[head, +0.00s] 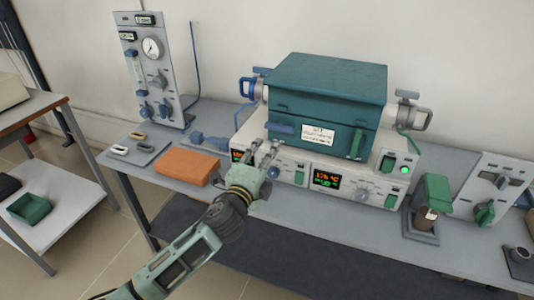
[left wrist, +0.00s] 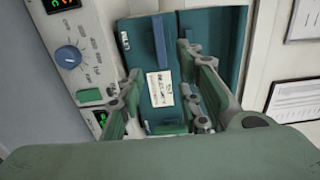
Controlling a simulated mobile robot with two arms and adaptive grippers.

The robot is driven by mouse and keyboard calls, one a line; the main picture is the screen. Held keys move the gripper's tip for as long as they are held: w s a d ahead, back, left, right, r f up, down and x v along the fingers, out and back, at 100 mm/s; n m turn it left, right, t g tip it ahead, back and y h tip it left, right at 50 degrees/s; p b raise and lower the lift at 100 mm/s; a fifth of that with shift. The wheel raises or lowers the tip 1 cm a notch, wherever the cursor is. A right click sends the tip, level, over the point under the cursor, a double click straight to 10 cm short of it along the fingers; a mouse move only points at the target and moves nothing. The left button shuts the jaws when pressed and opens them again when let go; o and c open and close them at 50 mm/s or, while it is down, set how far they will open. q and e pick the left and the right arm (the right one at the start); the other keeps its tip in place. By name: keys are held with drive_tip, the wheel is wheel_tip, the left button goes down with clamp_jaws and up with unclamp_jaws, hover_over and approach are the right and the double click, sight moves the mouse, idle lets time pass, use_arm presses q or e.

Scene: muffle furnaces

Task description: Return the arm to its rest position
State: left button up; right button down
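My left arm reaches in from the bottom of the head view. Its gripper (head: 262,152) is in front of the teal muffle furnace (head: 330,85), near the left part of the white control panel (head: 290,160). The two fingers are apart with nothing visible between them. In the left wrist view the open gripper (left wrist: 160,62) frames the furnace's teal front and white label (left wrist: 160,88). Part of the left display is hidden behind the gripper in the head view. My right gripper is not in view.
An orange block (head: 187,167) lies on the grey bench (head: 270,210) left of the furnace. A gauge panel (head: 153,70) stands at the back left. The bench front below the panel is mostly clear.

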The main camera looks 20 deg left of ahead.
use_arm(q)
drive_tip(key=shift+f, duration=0.1)
drive_tip(key=s+a+f+n+g+y, duration=0.1)
drive_tip(key=s+f+n+g+y, duration=0.1)
drive_tip(key=s+f+n+g, duration=0.85)
drive_tip(key=s+d+f+n+g+h, duration=0.1)
drive_tip(key=s+f+n+g, duration=0.3)
drive_tip(key=s, duration=1)
drive_tip(key=s+d+f+n+h, duration=0.15)
drive_tip(key=s+f, duration=0.35)
drive_tip(key=s, duration=0.8)
drive_tip(key=s+f+g, duration=0.1)
drive_tip(key=s+f, duration=0.1)
drive_tip(key=f, duration=1.2)
drive_tip(key=s+f, duration=0.2)
drive_tip(key=f, duration=1.2)
drive_tip(key=s+a+f+g+y, duration=0.1)
drive_tip(key=s+a+f, duration=0.2)
drive_tip(key=s+f, duration=1.1)
drive_tip(key=shift+s+f, duration=0.4)
drive_tip(key=shift+s, duration=0.6)
